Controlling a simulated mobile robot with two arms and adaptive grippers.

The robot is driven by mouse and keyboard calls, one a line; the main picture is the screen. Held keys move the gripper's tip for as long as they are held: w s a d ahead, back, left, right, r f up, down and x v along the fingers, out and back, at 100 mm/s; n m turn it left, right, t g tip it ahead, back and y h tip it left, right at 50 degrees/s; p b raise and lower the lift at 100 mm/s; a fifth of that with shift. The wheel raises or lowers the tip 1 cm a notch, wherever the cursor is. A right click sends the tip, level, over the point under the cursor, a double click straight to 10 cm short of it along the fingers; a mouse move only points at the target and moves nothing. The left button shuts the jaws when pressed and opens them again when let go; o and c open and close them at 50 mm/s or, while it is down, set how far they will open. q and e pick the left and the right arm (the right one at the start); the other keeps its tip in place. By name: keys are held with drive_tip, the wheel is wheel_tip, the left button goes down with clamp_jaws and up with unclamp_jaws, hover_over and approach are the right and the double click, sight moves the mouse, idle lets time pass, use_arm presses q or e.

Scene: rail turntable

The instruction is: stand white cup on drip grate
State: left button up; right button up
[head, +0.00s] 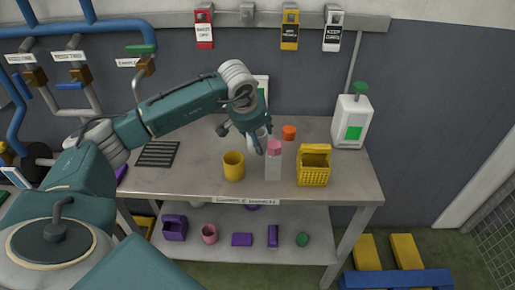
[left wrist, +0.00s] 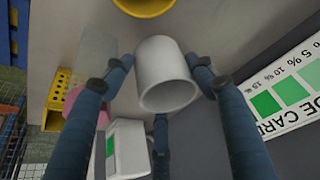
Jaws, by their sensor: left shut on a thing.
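The white cup (left wrist: 165,72) is between the blue fingers of my left gripper (left wrist: 163,75), which is shut on it. In the head view my left gripper (head: 258,142) is over the middle of the bench, with the cup mostly hidden behind it. The black slotted drip grate (head: 157,154) lies flat on the bench to the left, well apart from the gripper, and looks bare. My right gripper is not in view.
A white jug (head: 350,122) stands at the right. The bench between grate and yellow cup is clear.

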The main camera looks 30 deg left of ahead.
use_arm(q)
wheel_tip(320, 180, up, 15)
drive_tip(key=b, duration=0.2)
drive_tip(key=shift+f, duration=0.15)
